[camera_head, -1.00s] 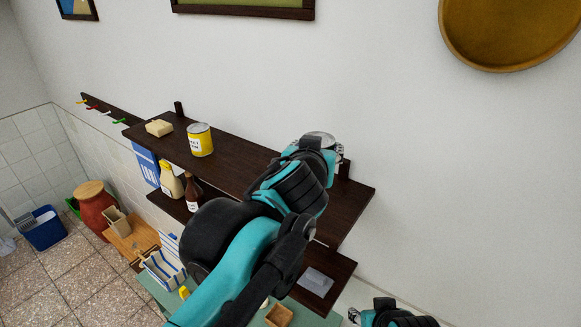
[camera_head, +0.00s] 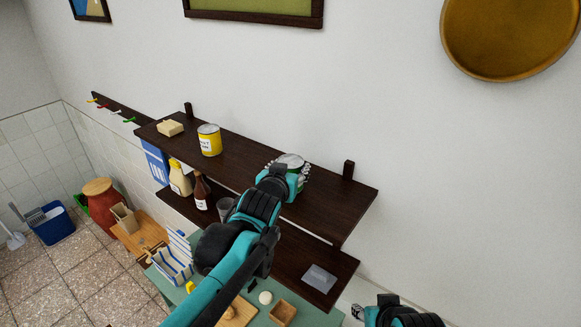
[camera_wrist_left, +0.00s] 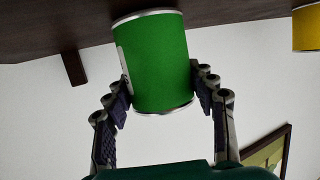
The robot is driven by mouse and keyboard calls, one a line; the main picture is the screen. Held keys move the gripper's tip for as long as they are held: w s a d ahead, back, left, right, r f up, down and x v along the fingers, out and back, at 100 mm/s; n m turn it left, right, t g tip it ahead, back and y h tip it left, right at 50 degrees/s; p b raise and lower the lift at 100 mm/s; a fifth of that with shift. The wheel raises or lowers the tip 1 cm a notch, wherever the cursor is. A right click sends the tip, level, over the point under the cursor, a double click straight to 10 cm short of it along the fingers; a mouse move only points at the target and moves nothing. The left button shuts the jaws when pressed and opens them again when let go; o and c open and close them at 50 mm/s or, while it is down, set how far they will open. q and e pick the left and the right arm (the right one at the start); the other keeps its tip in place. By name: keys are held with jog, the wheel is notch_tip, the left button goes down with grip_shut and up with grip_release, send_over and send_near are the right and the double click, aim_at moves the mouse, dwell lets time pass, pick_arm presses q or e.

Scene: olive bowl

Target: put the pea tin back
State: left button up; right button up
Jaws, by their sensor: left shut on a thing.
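The pea tin, a green can with silver rims, is between the fingers of my left gripper (camera_wrist_left: 162,92) in the left wrist view (camera_wrist_left: 158,62). In the head view only its silver lid (camera_head: 292,160) and a little green show past the gripper. It is upright at the upper shelf (camera_head: 330,200), right of the yellow tin. Its base overlaps the shelf in the wrist view; I cannot tell whether it rests there. My left gripper (camera_head: 288,174) is shut on its sides. My right gripper (camera_head: 357,312) is partly in view at the bottom; its jaw state is unclear.
A yellow tin (camera_head: 209,141) and a butter-coloured block (camera_head: 170,128) stand on the upper shelf's left part. The shelf's right end is clear. Bottles (camera_head: 201,192) and a grey cup (camera_head: 225,208) stand on the lower shelf (camera_head: 300,250). A dark bracket (camera_head: 348,170) rises behind.

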pick_arm(q)
jog(key=shift+w+f, duration=0.25)
jog(key=shift+s, duration=0.25)
jog(key=o, duration=1.4)
jog(key=shift+w+f, duration=0.1)
